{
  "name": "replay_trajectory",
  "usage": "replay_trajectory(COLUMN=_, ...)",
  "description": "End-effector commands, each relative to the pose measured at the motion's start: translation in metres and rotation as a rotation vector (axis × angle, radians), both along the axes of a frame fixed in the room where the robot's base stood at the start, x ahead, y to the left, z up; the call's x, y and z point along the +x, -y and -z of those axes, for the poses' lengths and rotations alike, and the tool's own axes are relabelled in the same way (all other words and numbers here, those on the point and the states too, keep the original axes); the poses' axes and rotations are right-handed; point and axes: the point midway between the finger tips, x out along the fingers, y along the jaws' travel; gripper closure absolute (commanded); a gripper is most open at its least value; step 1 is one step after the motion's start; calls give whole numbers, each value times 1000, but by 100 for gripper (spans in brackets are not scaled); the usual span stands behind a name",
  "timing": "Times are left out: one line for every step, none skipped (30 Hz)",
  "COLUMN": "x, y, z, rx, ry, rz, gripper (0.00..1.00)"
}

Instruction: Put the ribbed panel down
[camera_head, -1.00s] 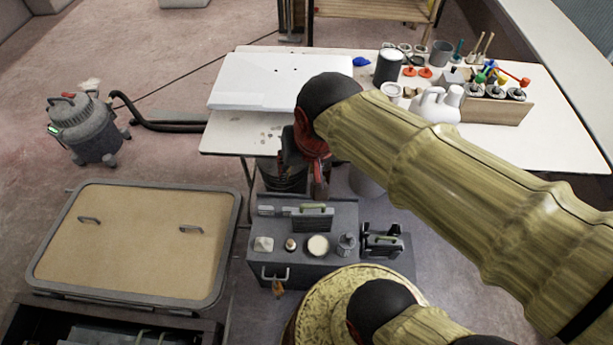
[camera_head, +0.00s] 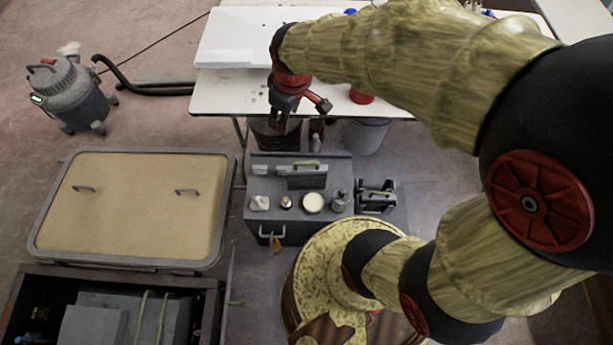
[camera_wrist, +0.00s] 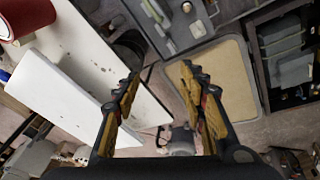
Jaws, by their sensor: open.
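A dark grey panel with a green handle (camera_head: 302,176), which looks like the ribbed panel, stands upright on the grey bench box (camera_head: 258,222). Ribs are too small to make out clearly. My gripper (camera_head: 298,114) is open and empty, above and beyond the box, by the front edge of the white table. In the wrist view, my gripper (camera_wrist: 160,76) has its fingers apart with nothing between them; a green handle (camera_wrist: 154,11) shows at the top.
The white table (camera_head: 225,98) holds a white board (camera_head: 225,52). A tan hatch lid with two handles (camera_head: 135,220) lies at left, beside an open dark compartment (camera_head: 190,318). A grey vacuum (camera_head: 68,98) stands far left. A small tub (camera_head: 314,203) and bottle sit on the box.

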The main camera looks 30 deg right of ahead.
Motion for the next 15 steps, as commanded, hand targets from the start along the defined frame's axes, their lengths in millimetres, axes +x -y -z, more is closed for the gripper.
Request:
replay_trajectory(x=9, y=6, z=21, rx=-9, ry=-32, rz=-35, gripper=58)
replay_trajectory(x=13, y=9, z=32, rx=-15, ry=-44, rz=-59, gripper=58)
replay_trajectory(x=19, y=13, z=46, rx=-23, ry=-60, rz=-91, gripper=58)
replay_trajectory(x=23, y=17, z=58, rx=-28, ry=-73, rz=-117, gripper=58)
replay_trajectory(x=27, y=20, z=69, rx=-33, ry=-85, rz=-141, gripper=58)
replay_trajectory(x=31, y=24, z=85, rx=-39, ry=-102, rz=-173, gripper=58)
replay_trajectory(x=34, y=27, z=98, rx=-42, ry=-116, rz=-198, gripper=58)
replay_trajectory(x=36, y=31, z=110, rx=-46, ry=-127, rz=-222, gripper=58)
replay_trajectory(x=39, y=34, z=128, rx=-49, ry=-143, rz=-256, gripper=58)
replay_trajectory(x=40, y=37, z=141, rx=-51, ry=-155, rz=-282, gripper=58)
replay_trajectory(x=41, y=40, z=154, rx=-54, ry=-166, rz=-307, gripper=58)
replay_trajectory(x=41, y=44, z=172, rx=-56, ry=-183, rz=-340, gripper=58)
replay_trajectory(x=41, y=47, z=186, rx=-57, ry=-194, rz=-366, gripper=58)
replay_trajectory(x=40, y=49, z=199, rx=-57, ry=-205, rz=-391, gripper=58)
replay_trajectory(x=39, y=53, z=216, rx=-57, ry=-218, rz=-423, gripper=58)
